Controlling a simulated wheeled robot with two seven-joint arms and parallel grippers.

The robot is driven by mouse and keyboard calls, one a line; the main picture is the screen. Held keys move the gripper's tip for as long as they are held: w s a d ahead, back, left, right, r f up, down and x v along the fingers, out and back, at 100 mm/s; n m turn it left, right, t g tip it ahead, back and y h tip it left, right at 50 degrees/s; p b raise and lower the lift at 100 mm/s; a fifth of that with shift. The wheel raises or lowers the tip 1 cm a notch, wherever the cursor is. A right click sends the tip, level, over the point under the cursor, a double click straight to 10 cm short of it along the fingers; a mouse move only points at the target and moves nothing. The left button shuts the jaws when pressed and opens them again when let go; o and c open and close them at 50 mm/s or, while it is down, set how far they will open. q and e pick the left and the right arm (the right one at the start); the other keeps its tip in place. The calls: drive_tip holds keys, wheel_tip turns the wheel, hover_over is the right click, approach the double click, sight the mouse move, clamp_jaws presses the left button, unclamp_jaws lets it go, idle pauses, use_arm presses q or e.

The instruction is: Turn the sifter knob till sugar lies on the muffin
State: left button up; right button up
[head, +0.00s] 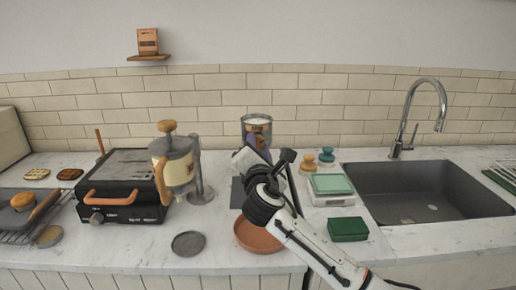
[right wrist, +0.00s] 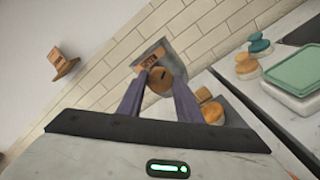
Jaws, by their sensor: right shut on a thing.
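The sifter (head: 256,122) is a clear-walled canister with white contents, standing at the back of the counter; its grey side also shows in the right wrist view (right wrist: 180,60). Its round wooden knob (right wrist: 160,82) has a dark slot and sits below an orange-brown label. My right gripper (head: 259,142) is at the front of the sifter, its purple fingers (right wrist: 161,78) shut on the knob from both sides. A golden-brown muffin (right wrist: 211,112) sits low beside the right finger, partly hidden; I cannot tell whether sugar lies on it. My left gripper is out of view.
A dispenser (head: 178,170) and a black grill (head: 120,185) stand to the left. A terracotta dish (head: 256,238) lies in front, close to my right arm. A scale with a green tray (head: 331,184), a green box (head: 348,229) and the sink (head: 425,190) are on the right.

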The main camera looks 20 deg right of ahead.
drive_tip(key=m+b, duration=0.1)
drive_tip(key=m, duration=0.4)
drive_tip(key=shift+f+m, duration=0.1)
drive_tip(key=shift+m, duration=0.3)
drive_tip(key=m+b, duration=0.2)
drive_tip(key=m, duration=0.4)
drive_tip(key=shift+b, duration=0.3)
drive_tip(key=m+b, duration=0.2)
drive_tip(key=m, duration=0.7)
drive_tip(key=shift+b, duration=0.35)
drive_tip(key=shift+m, duration=0.6)
drive_tip(key=o, duration=1)
drive_tip(key=shift+o, duration=0.2)
